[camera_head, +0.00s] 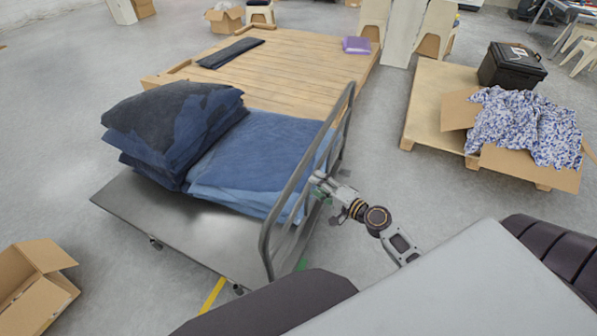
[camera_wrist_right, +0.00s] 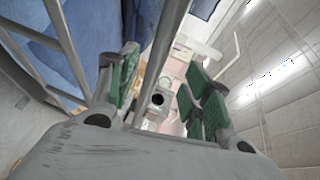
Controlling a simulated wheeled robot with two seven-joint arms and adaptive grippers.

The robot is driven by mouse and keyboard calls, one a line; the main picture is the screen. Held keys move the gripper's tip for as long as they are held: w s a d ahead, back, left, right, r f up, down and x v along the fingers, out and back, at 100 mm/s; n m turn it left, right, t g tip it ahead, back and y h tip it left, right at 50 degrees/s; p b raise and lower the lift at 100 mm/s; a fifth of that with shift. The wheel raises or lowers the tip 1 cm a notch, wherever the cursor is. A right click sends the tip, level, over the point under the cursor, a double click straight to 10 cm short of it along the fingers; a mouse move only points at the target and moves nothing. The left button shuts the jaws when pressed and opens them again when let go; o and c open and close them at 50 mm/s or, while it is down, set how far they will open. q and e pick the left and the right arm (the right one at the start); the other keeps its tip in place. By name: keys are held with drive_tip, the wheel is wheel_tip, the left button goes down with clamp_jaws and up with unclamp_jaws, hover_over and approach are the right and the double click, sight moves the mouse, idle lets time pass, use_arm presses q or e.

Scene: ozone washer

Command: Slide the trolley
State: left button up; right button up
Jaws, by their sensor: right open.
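The trolley (camera_head: 160,220) is a flat grey platform on castors with a tubular metal handle frame (camera_head: 268,232) upright along its right side. Two stacks of folded blue denim lie on it, a dark stack (camera_head: 170,125) at left and a lighter stack (camera_head: 250,160) beside the handle. My right gripper (camera_head: 320,188) is at the handle frame from the right. In the right wrist view its green-padded fingers (camera_wrist_right: 162,90) are apart, with a grey handle tube (camera_wrist_right: 163,60) running between them. Contact with the tube cannot be told. My left gripper is not in view.
A wooden pallet (camera_head: 300,65) stands close behind the trolley. Another pallet (camera_head: 425,100) at right bears a black bin (camera_head: 510,68) and an open box of patterned cloth (camera_head: 525,165). An open cardboard box (camera_head: 35,290) is at lower left. Grey floor is clear at left.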

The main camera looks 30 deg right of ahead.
sight(298, 172)
drive_tip(key=shift+p+x, duration=0.45)
drive_tip(key=shift+x, duration=1.2)
drive_tip(key=shift+p+x, duration=0.45)
drive_tip(key=shift+x, duration=1.45)
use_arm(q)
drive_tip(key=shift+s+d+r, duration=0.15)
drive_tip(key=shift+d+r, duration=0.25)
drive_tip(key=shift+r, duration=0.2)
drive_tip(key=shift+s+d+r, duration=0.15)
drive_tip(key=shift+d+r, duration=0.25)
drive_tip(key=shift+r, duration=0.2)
use_arm(e)
drive_tip(key=shift+x, duration=1.75)
drive_tip(key=shift+a+f, duration=0.1)
clamp_jaws()
